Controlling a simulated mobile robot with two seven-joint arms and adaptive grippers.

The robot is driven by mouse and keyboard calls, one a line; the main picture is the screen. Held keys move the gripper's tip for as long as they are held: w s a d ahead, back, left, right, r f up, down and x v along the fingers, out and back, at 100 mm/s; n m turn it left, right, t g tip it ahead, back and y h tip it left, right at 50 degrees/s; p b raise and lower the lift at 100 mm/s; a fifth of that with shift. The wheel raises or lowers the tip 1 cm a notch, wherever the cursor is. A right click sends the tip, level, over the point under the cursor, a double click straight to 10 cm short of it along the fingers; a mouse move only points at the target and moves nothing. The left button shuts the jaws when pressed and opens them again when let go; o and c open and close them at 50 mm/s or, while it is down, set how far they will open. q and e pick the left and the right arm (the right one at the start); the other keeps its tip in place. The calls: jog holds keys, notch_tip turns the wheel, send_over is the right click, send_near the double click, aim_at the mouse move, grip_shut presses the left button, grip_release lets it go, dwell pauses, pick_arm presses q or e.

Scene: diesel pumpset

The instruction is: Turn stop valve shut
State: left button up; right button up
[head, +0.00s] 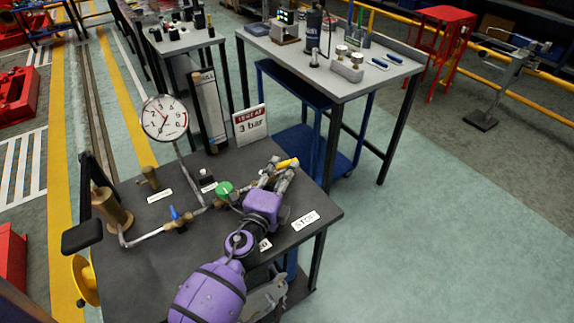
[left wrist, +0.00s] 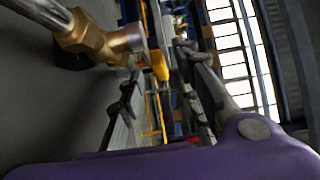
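The stop valve's yellow handle (head: 287,162) shows just beyond my left gripper's fingers at the right back of the dark bench. A white STOP label (head: 305,219) lies on the bench right of the gripper. My purple left gripper (head: 280,168) reaches over the bench with its fingers apart. In the left wrist view the yellow handle (left wrist: 158,64) appears between the two open fingers (left wrist: 165,95), beside a brass fitting (left wrist: 98,42). I cannot tell whether a finger touches the handle. The gripper hides most of the valve's body in the head view. My right gripper is not in view.
A green round knob (head: 224,190) and a blue-handled valve (head: 178,215) sit on the pipe left of the gripper.

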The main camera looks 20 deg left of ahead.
pick_arm(q)
jog(key=s, duration=0.8)
jog(key=shift+a, duration=0.15)
